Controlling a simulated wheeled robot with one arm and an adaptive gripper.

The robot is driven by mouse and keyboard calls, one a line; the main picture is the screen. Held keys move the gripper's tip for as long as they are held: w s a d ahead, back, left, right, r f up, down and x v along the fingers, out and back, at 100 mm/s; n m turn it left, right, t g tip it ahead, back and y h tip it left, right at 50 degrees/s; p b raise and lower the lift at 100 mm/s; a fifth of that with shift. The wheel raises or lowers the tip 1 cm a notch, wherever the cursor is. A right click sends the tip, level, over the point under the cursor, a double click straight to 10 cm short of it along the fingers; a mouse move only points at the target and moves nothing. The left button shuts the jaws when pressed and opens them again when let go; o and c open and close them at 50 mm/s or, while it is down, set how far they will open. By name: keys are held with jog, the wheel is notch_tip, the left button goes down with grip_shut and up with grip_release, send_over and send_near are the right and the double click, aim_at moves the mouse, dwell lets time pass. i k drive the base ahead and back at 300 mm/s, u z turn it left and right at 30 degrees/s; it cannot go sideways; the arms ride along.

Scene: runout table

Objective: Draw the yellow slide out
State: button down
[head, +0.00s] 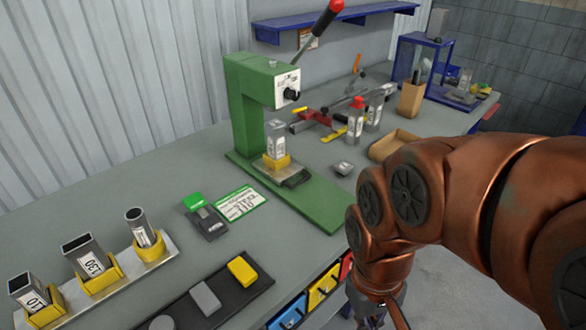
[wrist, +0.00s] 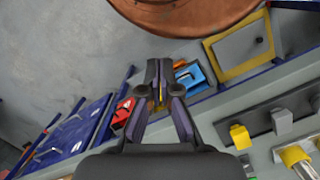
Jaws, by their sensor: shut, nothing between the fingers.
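The yellow slide (head: 322,287) looks like a small yellow drawer front under the table's front edge, between a blue one (head: 288,314) and a red one (head: 346,265). My arm partly covers this row in the head view. In the wrist view, the blue drawer (wrist: 191,76) and red drawer (wrist: 122,113) show on either side of my fingers. Only slivers of yellow show between and behind the fingers. My gripper (wrist: 159,68) is shut and empty in front of the row; whether it touches the slide I cannot tell. At the head view's bottom edge it is mostly cut off.
On the table stand a green press (head: 248,100), a dark tray (head: 225,298) with coloured blocks, and a rack (head: 110,288) with metal tubes in yellow holders. A yellow-framed panel (wrist: 225,70) shows beyond the blue drawer. Grey floor (head: 450,285) is open in front.

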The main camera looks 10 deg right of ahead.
aim_at(280, 171)
jog(key=k, duration=0.3)
jog(key=u, duration=0.3)
jog(key=i, duration=0.7)
jog(key=u, duration=0.75)
